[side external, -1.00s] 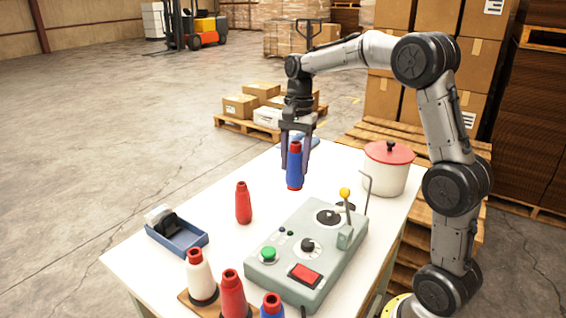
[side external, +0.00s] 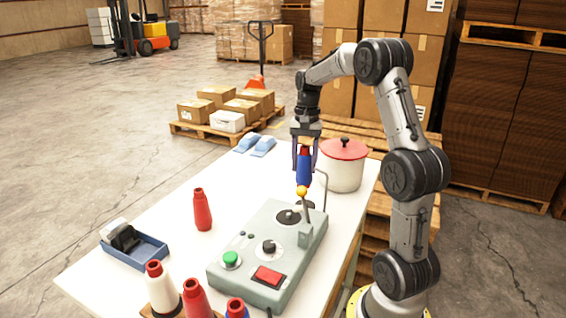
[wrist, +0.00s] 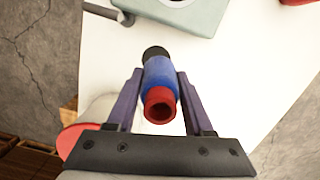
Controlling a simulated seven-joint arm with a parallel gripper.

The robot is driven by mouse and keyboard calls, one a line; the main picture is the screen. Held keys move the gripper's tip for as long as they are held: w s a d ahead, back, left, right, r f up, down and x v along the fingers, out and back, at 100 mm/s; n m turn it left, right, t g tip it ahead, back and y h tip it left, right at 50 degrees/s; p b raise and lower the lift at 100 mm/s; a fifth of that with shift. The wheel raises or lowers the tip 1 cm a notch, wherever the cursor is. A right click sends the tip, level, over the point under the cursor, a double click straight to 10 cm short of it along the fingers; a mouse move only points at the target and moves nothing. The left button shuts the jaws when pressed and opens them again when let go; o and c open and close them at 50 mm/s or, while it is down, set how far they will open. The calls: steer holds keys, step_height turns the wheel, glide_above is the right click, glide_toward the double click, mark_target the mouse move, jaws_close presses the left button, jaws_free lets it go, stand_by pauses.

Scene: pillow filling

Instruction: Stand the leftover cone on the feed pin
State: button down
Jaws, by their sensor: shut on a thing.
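My gripper (side external: 305,158) is shut on a blue cone (side external: 304,172) with a red top and holds it upright above the table. In the wrist view, the cone (wrist: 160,78) sits between both fingers, its red open top towards the camera. A dark round shape (wrist: 155,52) shows past its lower end; I cannot tell whether the two touch. In the side view, a dark round base (side external: 309,205), perhaps of the feed pin, sits beyond the lever, below the cone. No pin is clearly visible. A red cone (side external: 202,210) stands alone on the table.
The green-grey control box (side external: 245,262) has a yellow-knobbed lever (side external: 302,191) in front of the held cone. A thin bent rod (side external: 326,190) rises close by. A red-lidded pot (side external: 343,172) stands behind. White, red and blue cones (side external: 194,298) stand at the front; a blue tray (side external: 150,253) lies left.

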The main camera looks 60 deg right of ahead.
mark_target(306, 184)
steer(key=shift+s+d+f, duration=0.25)
steer(key=shift+d, duration=0.05)
steer(key=shift+f, duration=2)
steer(key=shift+f, duration=0.55)
steer(key=shift+f, duration=0.35)
steer(key=shift+f, duration=0.45)
stand_by(0.4)
steer(key=shift+c, duration=1)
jaws_free()
steer(key=shift+r, duration=5.05)
